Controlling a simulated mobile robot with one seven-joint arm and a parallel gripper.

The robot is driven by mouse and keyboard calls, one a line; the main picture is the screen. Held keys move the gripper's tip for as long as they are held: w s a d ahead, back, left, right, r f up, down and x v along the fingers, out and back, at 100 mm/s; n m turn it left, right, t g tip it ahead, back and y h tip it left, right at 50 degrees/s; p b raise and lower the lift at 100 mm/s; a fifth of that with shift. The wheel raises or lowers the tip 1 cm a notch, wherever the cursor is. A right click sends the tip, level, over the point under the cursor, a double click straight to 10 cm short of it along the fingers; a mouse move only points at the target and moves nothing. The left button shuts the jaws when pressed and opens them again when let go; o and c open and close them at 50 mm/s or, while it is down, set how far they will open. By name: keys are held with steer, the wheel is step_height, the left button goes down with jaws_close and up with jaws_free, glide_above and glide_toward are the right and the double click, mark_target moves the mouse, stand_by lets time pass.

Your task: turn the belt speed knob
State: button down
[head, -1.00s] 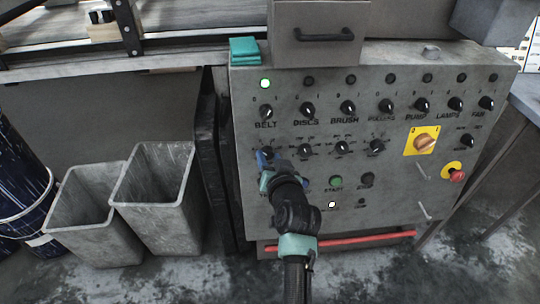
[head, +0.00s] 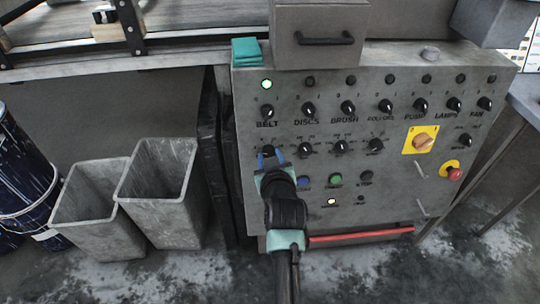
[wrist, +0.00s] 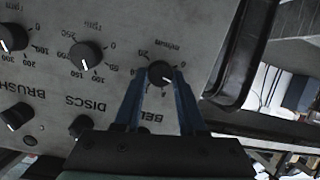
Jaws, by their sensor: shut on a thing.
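The belt speed knob (wrist: 160,73) is a small dark round knob on the grey control panel, below the BELT label. A scale with 0 and 20 shows around it. My gripper (wrist: 161,80) has its two blue fingers on either side of the knob, shut on it. In the head view my gripper (head: 271,155) reaches up to the second knob row at the panel's left, and its fingers partly hide the knob (head: 268,149).
The DISCS speed knob (wrist: 86,55) is beside it. A switch row runs above, with a lit green lamp (head: 267,84) over BELT. Buttons, a yellow-backed main switch (head: 421,140) and a red emergency button (head: 455,174) are further right. Grey bins (head: 155,195) stand left.

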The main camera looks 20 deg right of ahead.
stand_by(0.3)
steer(key=shift+c, duration=2.4)
jaws_free()
steer(key=shift+s, duration=0.1)
steer(key=p+v, duration=0.4)
steer(key=v, duration=0.8)
steer(key=shift+s+r, duration=0.2)
steer(key=shift+s, duration=0.1)
steer(key=shift+a, duration=0.1)
